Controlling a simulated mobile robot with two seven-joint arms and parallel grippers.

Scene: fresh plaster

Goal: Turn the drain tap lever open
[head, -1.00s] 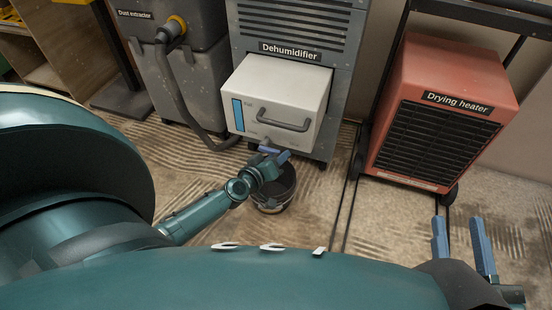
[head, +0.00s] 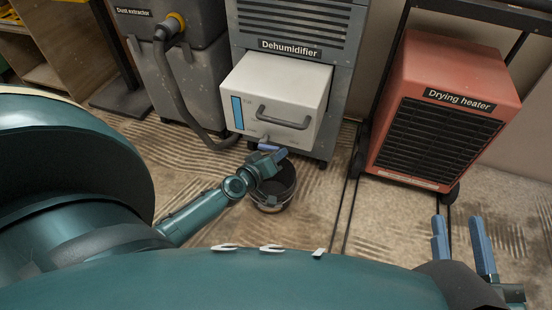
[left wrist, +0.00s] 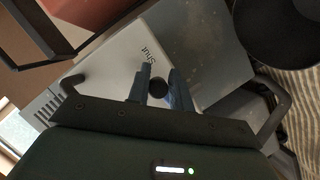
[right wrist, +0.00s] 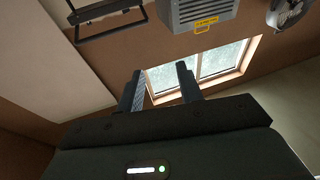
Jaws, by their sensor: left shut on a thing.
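The dehumidifier (head: 345,85) has a white tank (head: 262,88) with a dark bar handle (head: 283,120) in its front. The small drain tap (head: 264,139) sits low on the tank front, partly hidden by my left gripper (head: 273,152). In the left wrist view, my left gripper (left wrist: 156,90) has its blue fingers on either side of the dark round end of the tap lever (left wrist: 158,88), shut on it. The word "Shut" is printed on the tank beside it. My right gripper (head: 463,245) is open and empty, far to the right; its parted fingers show in the right wrist view (right wrist: 160,90).
A dark bucket (head: 274,190) stands on the floor below the tap, partly behind my left wrist. A dust extractor (head: 185,85) with a hose stands left. A red drying heater (head: 440,110) stands right. The ridged floor between the bucket and heater is mostly clear.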

